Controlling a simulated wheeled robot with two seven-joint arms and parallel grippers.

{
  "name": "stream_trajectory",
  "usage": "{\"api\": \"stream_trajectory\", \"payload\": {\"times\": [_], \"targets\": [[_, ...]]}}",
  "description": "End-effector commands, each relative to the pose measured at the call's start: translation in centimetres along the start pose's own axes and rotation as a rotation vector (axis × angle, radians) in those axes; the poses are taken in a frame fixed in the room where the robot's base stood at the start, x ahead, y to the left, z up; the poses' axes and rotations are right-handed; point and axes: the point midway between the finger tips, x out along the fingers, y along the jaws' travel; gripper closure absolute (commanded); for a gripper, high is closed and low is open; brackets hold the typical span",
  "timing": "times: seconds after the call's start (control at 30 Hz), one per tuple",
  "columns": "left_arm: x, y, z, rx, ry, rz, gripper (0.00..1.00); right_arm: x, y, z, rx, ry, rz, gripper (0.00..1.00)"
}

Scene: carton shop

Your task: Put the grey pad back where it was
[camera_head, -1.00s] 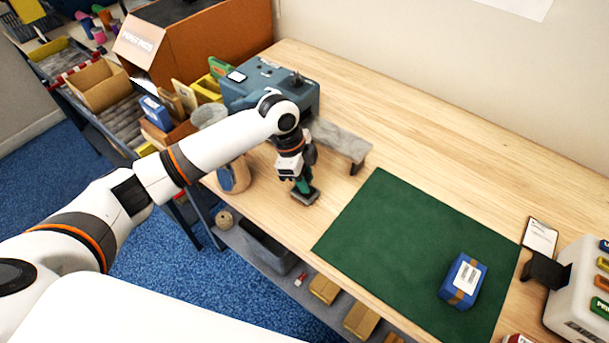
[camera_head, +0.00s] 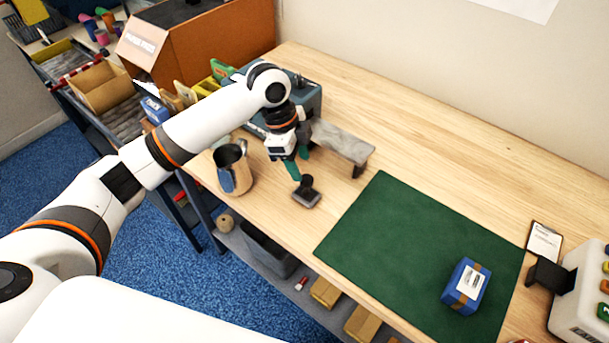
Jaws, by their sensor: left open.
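A small grey pad (camera_head: 305,199) with a dark upright knob lies on the wooden bench, left of the green mat (camera_head: 409,255). My left gripper (camera_head: 298,165) is open, with its green fingers just behind and above the pad. The fingers look clear of the knob, and nothing shows between them. My right gripper is out of the picture.
A metal jug (camera_head: 233,170) stands left of the pad near the bench edge. A grey stone-like riser (camera_head: 343,142) and a blue-grey machine (camera_head: 308,97) stand behind. A blue box (camera_head: 465,286) lies on the mat. A white device (camera_head: 582,297) stands at right.

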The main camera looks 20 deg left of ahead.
Motion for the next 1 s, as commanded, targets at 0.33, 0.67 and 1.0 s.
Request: {"api": "stream_trajectory", "payload": {"times": [0.33,0.67,1.0], "targets": [[-5.1,0.0,0.0,-0.001,0.000,0.000,0.49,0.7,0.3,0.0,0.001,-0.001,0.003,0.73],[-5.5,0.0,0.0,-0.001,0.000,-0.001,0.49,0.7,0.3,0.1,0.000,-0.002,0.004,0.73],[-5.4,0.0,0.0,-0.001,0.000,-0.001,0.49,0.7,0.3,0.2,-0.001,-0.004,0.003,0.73]]}}
